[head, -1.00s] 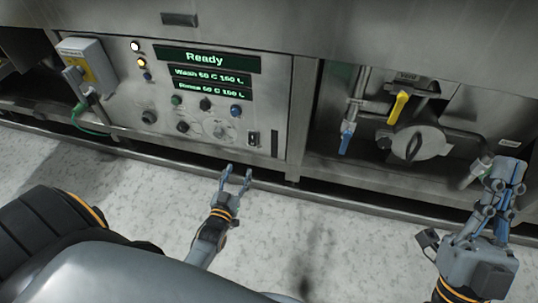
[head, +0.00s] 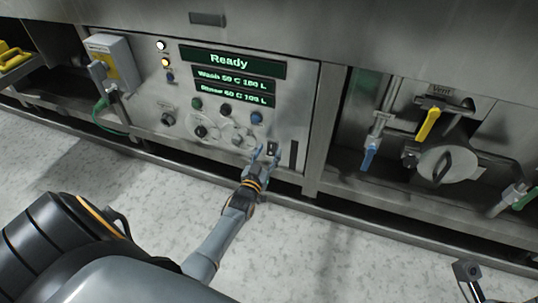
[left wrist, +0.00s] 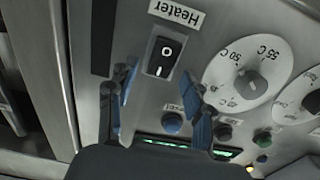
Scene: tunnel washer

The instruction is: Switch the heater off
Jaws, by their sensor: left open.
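The heater switch is a small black rocker (left wrist: 165,55) in a light surround, marked O and I, below a "Heater" label (left wrist: 176,13) in the left wrist view. I cannot tell which side is pressed in. In the head view the switch (head: 271,149) sits at the lower right of the control panel (head: 304,110). My left gripper (head: 267,154) is open and empty in front of it. In the left wrist view its blue fingertips (left wrist: 160,75) are on either side of the rocker and a little below it; contact is not clear.
A temperature dial (left wrist: 252,84) is beside the switch. Blue (left wrist: 171,123) and green buttons (left wrist: 222,132) are close by. The display (head: 231,62) reads "Ready". A yellow-handled valve (head: 428,125) and a blue handle (head: 369,156) are to the right.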

